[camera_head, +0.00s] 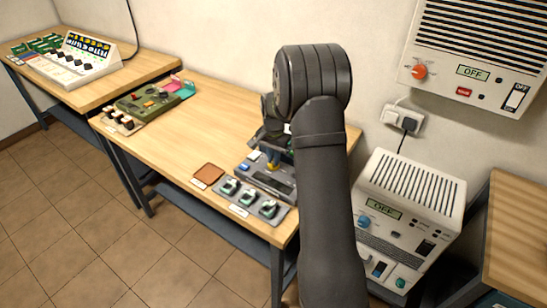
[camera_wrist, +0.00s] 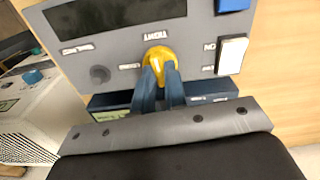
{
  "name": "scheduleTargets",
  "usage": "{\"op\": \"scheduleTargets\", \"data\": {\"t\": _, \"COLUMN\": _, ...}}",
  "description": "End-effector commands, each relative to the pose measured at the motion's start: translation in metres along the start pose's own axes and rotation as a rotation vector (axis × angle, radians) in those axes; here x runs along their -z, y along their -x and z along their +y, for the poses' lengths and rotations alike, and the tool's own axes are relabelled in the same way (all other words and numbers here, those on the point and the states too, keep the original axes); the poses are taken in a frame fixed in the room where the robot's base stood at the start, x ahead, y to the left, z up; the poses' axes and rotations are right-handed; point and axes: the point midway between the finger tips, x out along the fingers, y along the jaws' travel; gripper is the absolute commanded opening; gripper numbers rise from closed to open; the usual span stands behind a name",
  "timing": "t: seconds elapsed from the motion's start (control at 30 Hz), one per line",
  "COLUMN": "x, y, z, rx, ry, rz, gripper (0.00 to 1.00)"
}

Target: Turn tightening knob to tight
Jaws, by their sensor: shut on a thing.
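The yellow knob (camera_wrist: 158,54) sits on a grey panel (camera_wrist: 110,45) in the wrist view, with small labels around it that are blurred and upside down. My gripper (camera_wrist: 160,72) has its two blue fingers on either side of the knob, shut on it. In the head view, a bit of yellow from the knob (camera_head: 273,165) shows at my gripper (camera_head: 270,155), above the grey device (camera_head: 262,182) on the bench. My arm hides the right part of that device. Which mark the knob points to is not clear.
In the wrist view, a white rocker switch (camera_wrist: 231,55) and a dark round knob (camera_wrist: 100,74) flank the yellow knob. In the head view, a tray with several green-topped parts (camera_head: 245,199) lies in front of the device.

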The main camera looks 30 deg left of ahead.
Motion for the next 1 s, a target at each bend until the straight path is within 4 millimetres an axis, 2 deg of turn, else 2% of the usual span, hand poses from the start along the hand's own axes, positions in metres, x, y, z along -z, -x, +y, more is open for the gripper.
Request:
{"op": "scheduleTargets", "data": {"t": 0.47, "x": 0.000, "y": 0.001, "z": 0.000, "rx": 0.001, "ry": -0.011, "rz": 0.002, "gripper": 0.00}}
{"op": "scheduleTargets", "data": {"t": 0.5, "x": 0.001, "y": 0.001, "z": 0.000, "rx": 0.001, "ry": -0.011, "rz": 0.002, "gripper": 0.20}}
{"op": "scheduleTargets", "data": {"t": 0.57, "x": 0.000, "y": 0.001, "z": 0.000, "rx": 0.001, "ry": -0.011, "rz": 0.002, "gripper": 0.31}}
{"op": "scheduleTargets", "data": {"t": 0.6, "x": 0.000, "y": 0.001, "z": 0.000, "rx": 0.001, "ry": -0.011, "rz": 0.001, "gripper": 0.34}}
{"op": "scheduleTargets", "data": {"t": 0.87, "x": 0.000, "y": 0.001, "z": 0.000, "rx": 0.000, "ry": -0.011, "rz": 0.001, "gripper": 0.34}}
{"op": "scheduleTargets", "data": {"t": 1.0, "x": 0.001, "y": 0.011, "z": 0.000, "rx": 0.002, "ry": -0.011, "rz": 0.002, "gripper": 0.34}}
